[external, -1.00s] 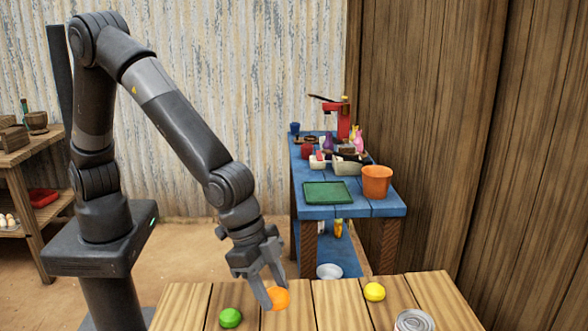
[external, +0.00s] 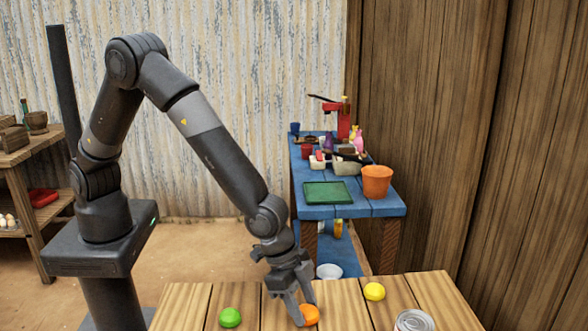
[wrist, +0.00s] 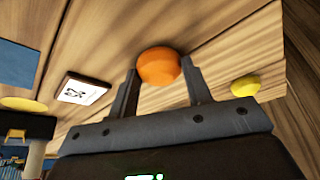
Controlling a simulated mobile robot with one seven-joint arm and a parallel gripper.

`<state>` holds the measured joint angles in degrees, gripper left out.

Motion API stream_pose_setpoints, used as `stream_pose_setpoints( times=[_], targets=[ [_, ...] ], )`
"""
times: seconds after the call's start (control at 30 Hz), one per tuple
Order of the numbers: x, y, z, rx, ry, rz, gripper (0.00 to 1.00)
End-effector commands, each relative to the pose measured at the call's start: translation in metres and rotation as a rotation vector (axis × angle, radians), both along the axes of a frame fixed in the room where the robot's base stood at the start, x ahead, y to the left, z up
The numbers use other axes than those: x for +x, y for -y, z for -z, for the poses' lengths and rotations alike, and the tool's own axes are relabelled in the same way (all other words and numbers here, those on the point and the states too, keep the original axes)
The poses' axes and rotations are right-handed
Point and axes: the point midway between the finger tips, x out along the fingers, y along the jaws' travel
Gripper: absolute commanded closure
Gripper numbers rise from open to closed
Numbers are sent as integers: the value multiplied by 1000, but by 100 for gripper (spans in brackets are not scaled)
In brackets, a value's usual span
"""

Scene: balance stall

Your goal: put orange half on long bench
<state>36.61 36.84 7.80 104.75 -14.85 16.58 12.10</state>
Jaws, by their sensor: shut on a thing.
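The orange half (external: 312,315) is between the fingers of my gripper (external: 302,314), which is shut on it, low over the plank-topped wooden bench (external: 190,308) in the foreground. I cannot tell if the orange touches the planks. In the wrist view the orange half (wrist: 158,66) sits between the fingertips of my gripper (wrist: 160,80), its round side showing, with planks behind it. Which surface is the long bench is not marked.
On the wooden bench are a green fruit (external: 230,317), a yellow fruit (external: 374,291) and a can (external: 414,320). A blue table (external: 385,208) with a green tray and an orange bucket (external: 377,181) stands behind. A white card (wrist: 82,89) shows in the wrist view.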

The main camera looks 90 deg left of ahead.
Motion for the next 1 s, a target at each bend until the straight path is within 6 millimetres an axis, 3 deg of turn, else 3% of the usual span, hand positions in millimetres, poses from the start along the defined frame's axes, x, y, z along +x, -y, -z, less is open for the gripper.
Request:
stream_pose_setpoints(
  times=[0.17, 0.2, 0.43, 0.77, 1.0],
  targets=[
    [0, 0, 3, 0, -1, 0, 77],
    [0, 0, 3, 0, 0, 0, 53],
    [0, 0, 3, 0, 0, 0, 34],
    [0, 0, -2, 0, 0, 0, 33],
    [-10, -6, -31, 0, 3, 1, 33]
  ],
)
